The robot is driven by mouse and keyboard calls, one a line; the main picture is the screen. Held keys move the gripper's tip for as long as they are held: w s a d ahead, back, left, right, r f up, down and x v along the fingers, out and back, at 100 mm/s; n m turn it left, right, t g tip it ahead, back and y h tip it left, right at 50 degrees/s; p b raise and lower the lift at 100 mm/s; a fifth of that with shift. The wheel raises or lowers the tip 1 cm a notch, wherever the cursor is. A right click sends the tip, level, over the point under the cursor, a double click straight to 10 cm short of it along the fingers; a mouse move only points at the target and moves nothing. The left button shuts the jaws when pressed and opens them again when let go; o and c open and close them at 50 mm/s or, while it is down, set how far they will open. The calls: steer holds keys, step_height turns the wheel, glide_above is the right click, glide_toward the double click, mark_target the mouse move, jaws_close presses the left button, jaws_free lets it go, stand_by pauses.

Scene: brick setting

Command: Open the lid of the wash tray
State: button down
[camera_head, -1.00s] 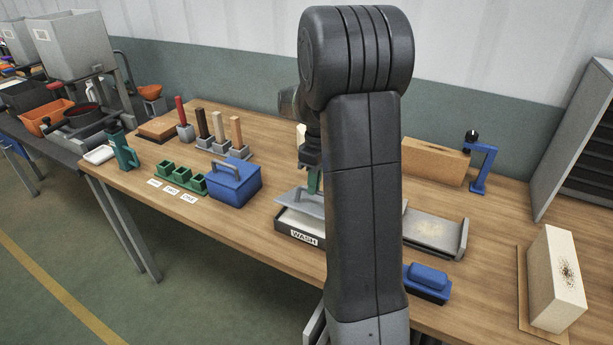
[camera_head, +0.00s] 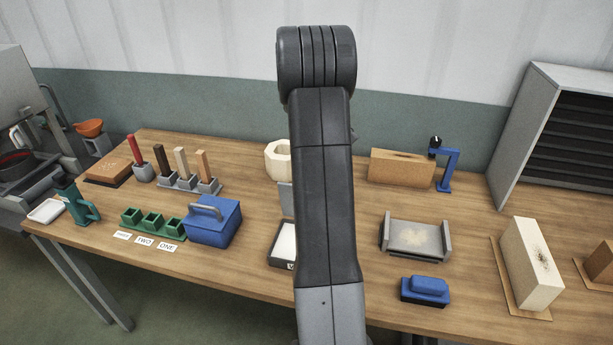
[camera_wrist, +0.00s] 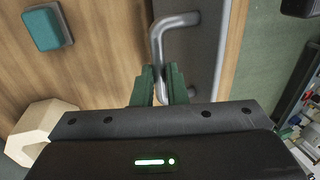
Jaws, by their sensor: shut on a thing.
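The black wash tray (camera_head: 281,262) stands near the table's front, partly behind my arm. Its white inside (camera_head: 286,240) shows uncovered in the head view. A grey strip, which looks like the lid (camera_head: 286,197), shows behind the tray, beside my arm. In the wrist view the dark grey lid (camera_wrist: 205,45) has a bent metal handle (camera_wrist: 178,20). My gripper (camera_wrist: 161,80) has its green fingers shut around one part of this handle. In the head view my arm hides the gripper and most of the lid.
A cream hollow pot (camera_head: 278,160) stands close behind the tray; it also shows in the wrist view (camera_wrist: 42,130). A blue lidded box (camera_head: 213,222) is to the left. A grey stand (camera_head: 417,239) and a blue block (camera_head: 427,288) are to the right.

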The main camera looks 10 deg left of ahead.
steer(key=shift+w+d+f+g+p, duration=0.1)
steer(key=shift+w+f+g+p, duration=0.3)
steer(key=shift+w+g, duration=0.35)
steer(key=shift+w+d+f+g+p, duration=0.1)
steer(key=shift+w+f+g+p, duration=0.15)
steer(key=shift+w+f+g, duration=0.35)
steer(key=shift+w+f+g+p, duration=0.35)
steer(key=shift+w+g, duration=0.4)
steer(key=shift+w, duration=0.1)
steer(key=c, duration=1.5)
jaws_free()
steer(key=shift+o, duration=0.2)
steer(key=shift+r, duration=0.1)
step_height(320, 180, up, 10)
